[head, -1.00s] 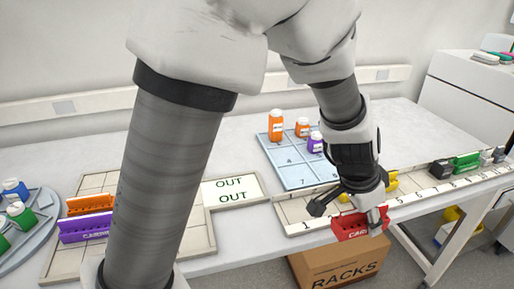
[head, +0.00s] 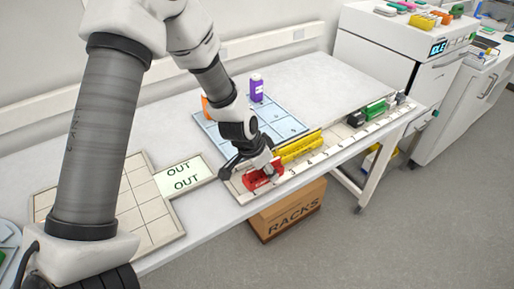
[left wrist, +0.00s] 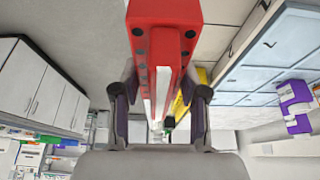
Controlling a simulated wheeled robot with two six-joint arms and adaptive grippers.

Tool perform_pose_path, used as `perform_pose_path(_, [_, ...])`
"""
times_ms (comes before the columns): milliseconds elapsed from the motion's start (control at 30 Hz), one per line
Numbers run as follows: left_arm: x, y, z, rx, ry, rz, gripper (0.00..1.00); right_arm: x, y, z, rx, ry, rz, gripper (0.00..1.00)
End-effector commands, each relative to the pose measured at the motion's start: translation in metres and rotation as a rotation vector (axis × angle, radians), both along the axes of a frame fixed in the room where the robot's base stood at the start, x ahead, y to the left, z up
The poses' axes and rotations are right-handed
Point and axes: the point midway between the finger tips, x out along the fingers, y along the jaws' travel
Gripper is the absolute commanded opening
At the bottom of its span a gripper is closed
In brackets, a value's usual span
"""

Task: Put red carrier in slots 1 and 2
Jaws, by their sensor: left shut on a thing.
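My left gripper (head: 258,170) is shut on the red carrier (head: 264,181), at the near left end of the long numbered slot rack (head: 331,151). The carrier is over or in the first slots; I cannot tell whether it touches the rack floor, and the gripper hides part of it. In the left wrist view the red carrier (left wrist: 165,45) lies between the two fingers (left wrist: 160,103). A yellow carrier (head: 299,147) stands in the rack just to the right of the red one. My right gripper is not in view.
Green (head: 376,110) and black (head: 356,118) carriers stand farther along the rack. The OUT tray (head: 137,199) is at left. A RACKS box (head: 290,213) is below the table.

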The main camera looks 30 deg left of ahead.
Motion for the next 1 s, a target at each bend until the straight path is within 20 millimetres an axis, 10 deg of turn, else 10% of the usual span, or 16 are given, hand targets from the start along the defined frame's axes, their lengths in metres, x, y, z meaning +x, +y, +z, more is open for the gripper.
perform_pose_path(100, [0.010, 0.022, 0.009, -0.004, 0.003, 0.006, 0.04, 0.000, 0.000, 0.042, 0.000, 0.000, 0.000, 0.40])
perform_pose_path(333, [0.025, 0.051, -0.001, -0.001, -0.001, 0.004, 0.04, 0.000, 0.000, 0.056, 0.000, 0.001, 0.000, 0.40])
perform_pose_path(500, [0.024, 0.048, -0.045, 0.000, 0.000, -0.001, 0.04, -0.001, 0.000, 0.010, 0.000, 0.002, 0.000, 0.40])
perform_pose_path(900, [0.024, 0.048, -0.046, 0.000, -0.001, 0.000, 0.04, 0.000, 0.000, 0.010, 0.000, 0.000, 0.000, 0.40])
perform_pose_path(933, [0.024, 0.048, -0.044, 0.000, 0.000, 0.000, 0.54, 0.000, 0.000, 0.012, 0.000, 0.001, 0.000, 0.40])
perform_pose_path(1000, [0.024, 0.048, -0.044, 0.000, 0.000, 0.000, 0.54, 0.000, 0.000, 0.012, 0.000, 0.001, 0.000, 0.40])
